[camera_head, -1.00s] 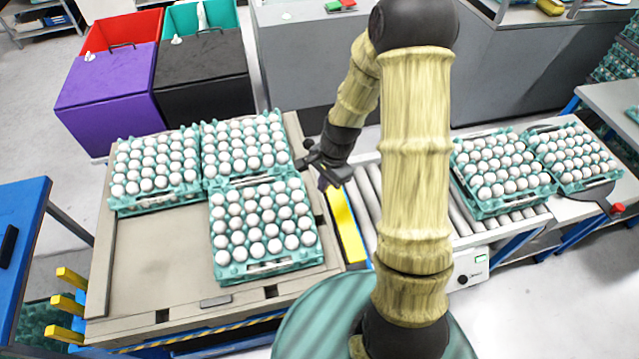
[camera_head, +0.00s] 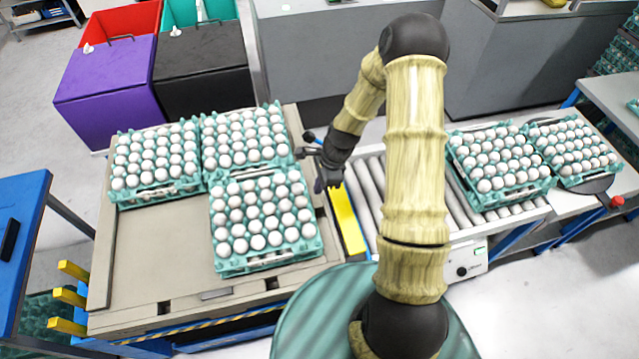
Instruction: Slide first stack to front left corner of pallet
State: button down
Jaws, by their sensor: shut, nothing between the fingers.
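The pallet (camera_head: 150,255) is a grey-beige platform with three stacks of green egg trays full of white eggs. One stack stands at the back left (camera_head: 160,196), one at the back right (camera_head: 288,150), and one at the front right (camera_head: 262,264). The front left part of the pallet is bare. My gripper (camera_head: 312,160) is shut and empty, just right of the pallet's right edge, beside the back right and front right stacks. A small gap seems to lie between it and the stacks. Its fingertips are small and dark here.
A roller conveyor (camera_head: 372,185) with a yellow bar (camera_head: 346,222) runs right of the pallet. Two more egg stacks (camera_head: 500,205) (camera_head: 574,183) stand further right. Purple (camera_head: 105,95) and black bins (camera_head: 203,75) are behind; a blue table (camera_head: 28,215) and yellow posts (camera_head: 70,297) are left.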

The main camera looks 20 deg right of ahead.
jog(key=b, duration=0.8)
send_near(319, 209)
jog(key=a+f, duration=0.1)
jog(key=s+a+f, duration=0.1)
jog(key=f, duration=0.1)
jog(key=s+a+f, duration=0.1)
jog(key=f, duration=0.1)
jog(key=shift+f, duration=0.1)
jog(key=shift+w+a+f+b, duration=0.1)
jog(key=shift+a+f+b, duration=0.15)
jog(key=shift+f, duration=0.2)
jog(key=shift+r, duration=0.1)
jog(key=shift+d, duration=0.1)
